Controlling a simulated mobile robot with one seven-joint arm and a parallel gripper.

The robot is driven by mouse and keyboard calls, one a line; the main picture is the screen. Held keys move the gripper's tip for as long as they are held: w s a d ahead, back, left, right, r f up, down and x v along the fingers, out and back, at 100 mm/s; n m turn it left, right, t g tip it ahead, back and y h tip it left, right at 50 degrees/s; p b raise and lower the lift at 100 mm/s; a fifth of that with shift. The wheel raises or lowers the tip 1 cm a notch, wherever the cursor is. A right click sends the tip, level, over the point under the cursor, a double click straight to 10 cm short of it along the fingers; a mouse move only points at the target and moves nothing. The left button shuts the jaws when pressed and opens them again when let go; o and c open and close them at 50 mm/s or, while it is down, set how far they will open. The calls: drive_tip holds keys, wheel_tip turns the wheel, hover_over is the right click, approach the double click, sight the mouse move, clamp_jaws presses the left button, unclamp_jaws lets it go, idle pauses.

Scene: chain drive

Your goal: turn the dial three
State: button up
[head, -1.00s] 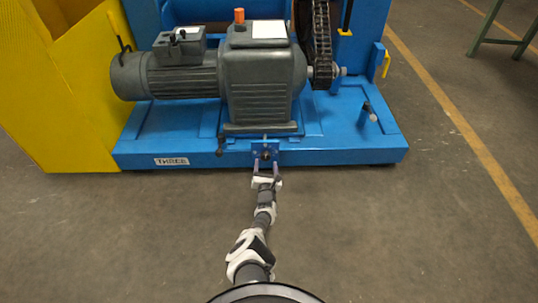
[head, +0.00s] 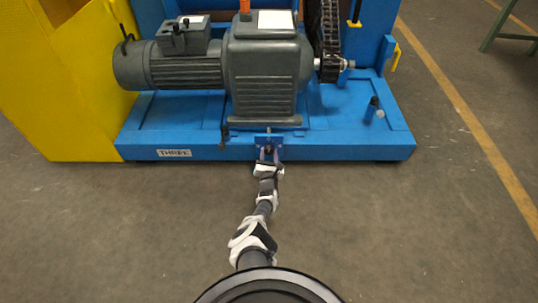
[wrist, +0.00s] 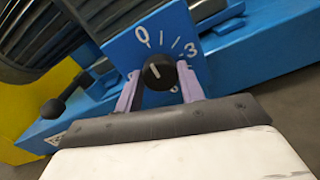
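The dial (wrist: 160,72) is a round black knob on a small blue panel (wrist: 122,50) with white marks from 0 through ticks to 3. Its white pointer line leans towards the 0. In the head view the panel (head: 262,140) stands at the front edge of the blue machine base, with the dial mostly hidden. My gripper (wrist: 158,71) is open, with one pale finger on each side of the knob. I cannot tell whether the fingers touch it. In the head view my gripper (head: 268,157) reaches up to the panel.
A grey motor and gearbox (head: 265,75) sit on the blue base (head: 340,148) behind the panel. A THREE label (head: 175,153) is on the base front. A yellow guard (head: 70,90) stands at left, a chain (head: 331,45) at right. The floor in front is clear.

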drive_tip(key=shift+c, duration=0.5)
drive_tip(key=shift+m, duration=2.9)
drive_tip(key=o, duration=1)
drive_tip(key=shift+c, duration=0.2)
drive_tip(key=shift+p, duration=0.3)
